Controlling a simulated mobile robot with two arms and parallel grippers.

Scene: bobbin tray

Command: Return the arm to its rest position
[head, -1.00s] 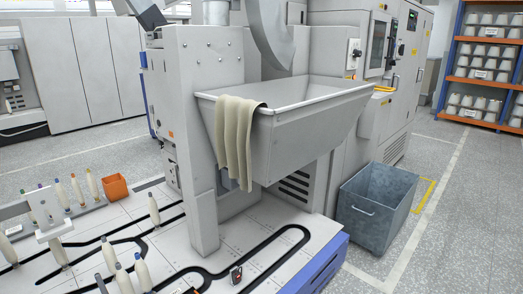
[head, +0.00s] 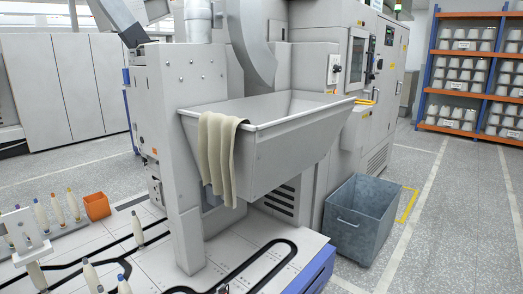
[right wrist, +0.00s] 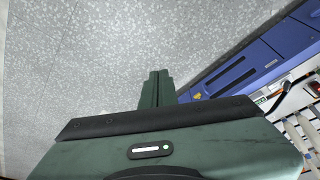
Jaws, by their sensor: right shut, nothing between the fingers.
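My right gripper (right wrist: 158,76) shows in the right wrist view. Its two dark green fingers are together, with nothing between them. They point out over speckled grey floor (right wrist: 90,60). The green gripper body fills the bottom of that view. Neither gripper can be made out in the head view, and my left gripper is in no view.
A grey trough (head: 290,140) with a cream cloth (head: 217,150) over its rim hangs on the machine. A grey metal bin (head: 365,225) stands right of it. Bobbins and an orange box (head: 97,206) are at left. A blue-edged unit (right wrist: 245,65) lies right of my right gripper.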

